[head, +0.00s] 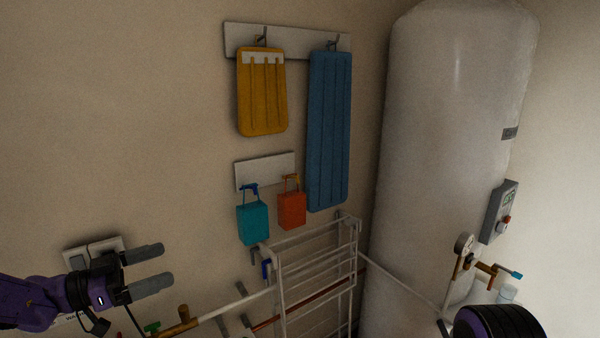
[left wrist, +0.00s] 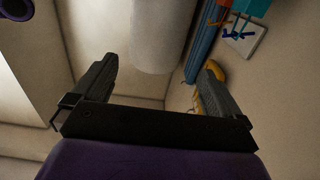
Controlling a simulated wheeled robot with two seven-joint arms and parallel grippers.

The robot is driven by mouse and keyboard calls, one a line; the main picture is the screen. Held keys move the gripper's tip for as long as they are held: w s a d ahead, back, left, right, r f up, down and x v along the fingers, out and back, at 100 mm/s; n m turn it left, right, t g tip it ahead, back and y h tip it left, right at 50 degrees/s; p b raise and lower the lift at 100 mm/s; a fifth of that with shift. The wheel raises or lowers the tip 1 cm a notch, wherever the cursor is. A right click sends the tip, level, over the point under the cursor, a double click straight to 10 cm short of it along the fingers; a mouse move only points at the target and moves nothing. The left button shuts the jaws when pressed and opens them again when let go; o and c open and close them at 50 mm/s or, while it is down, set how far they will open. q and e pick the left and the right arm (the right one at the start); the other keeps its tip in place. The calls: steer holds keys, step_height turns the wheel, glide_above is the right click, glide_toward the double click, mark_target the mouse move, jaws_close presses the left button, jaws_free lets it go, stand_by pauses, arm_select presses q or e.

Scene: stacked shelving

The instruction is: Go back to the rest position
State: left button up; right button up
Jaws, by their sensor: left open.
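My left gripper (head: 158,268) comes in at the lower left of the head view, in front of the beige wall. Its two grey fingers are apart and nothing is between them. In the left wrist view the open fingers (left wrist: 160,85) frame the wall and the white tank, with no object held. A rounded dark and purple part of my own body (head: 498,322) shows at the lower right of the head view. I cannot make out the right gripper's fingers in either view.
Yellow (head: 262,95) and blue (head: 329,130) pieces hang from a wall rail. Teal (head: 253,219) and red (head: 291,210) pieces hang below. A white rack (head: 317,232), pipes with valves (head: 185,316) and a tall white tank (head: 440,130) stand close by. A wall switch (head: 92,250) is behind my left gripper.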

arm_select(q)
step_height(320, 180, down, 11)
steer(key=w+d+n+t+y, duration=0.2)
steer(key=n+t+y, duration=0.2)
steer(key=n, duration=0.2)
steer(key=s+f+n+g+y, duration=0.1)
steer(key=s+f+n+y, duration=0.3)
steer(key=f, duration=0.5)
steer(key=s+f+n+g+y, duration=0.1)
steer(key=s+f+n+y, duration=0.25)
steer(key=f, duration=0.55)
steer(key=s+a+f+n+g+y, duration=0.3)
steer(key=s+f, duration=0.4)
steer(key=s, duration=0.6)
steer(key=s+f+n+g+y, duration=0.1)
steer(key=s+f+g+y, duration=0.4)
steer(key=s, duration=0.8)
step_height(320, 180, down, 15)
steer(key=h+b, duration=0.1)
steer(key=b, duration=1.2)
steer(key=shift+s+a+g+b, duration=0.3)
steer(key=shift+g+b, duration=0.05)
steer(key=shift+g, duration=0.05)
arm_select(e)
step_height(320, 180, down, 14)
steer(key=shift+r, duration=0.15)
steer(key=shift+w, duration=0.1)
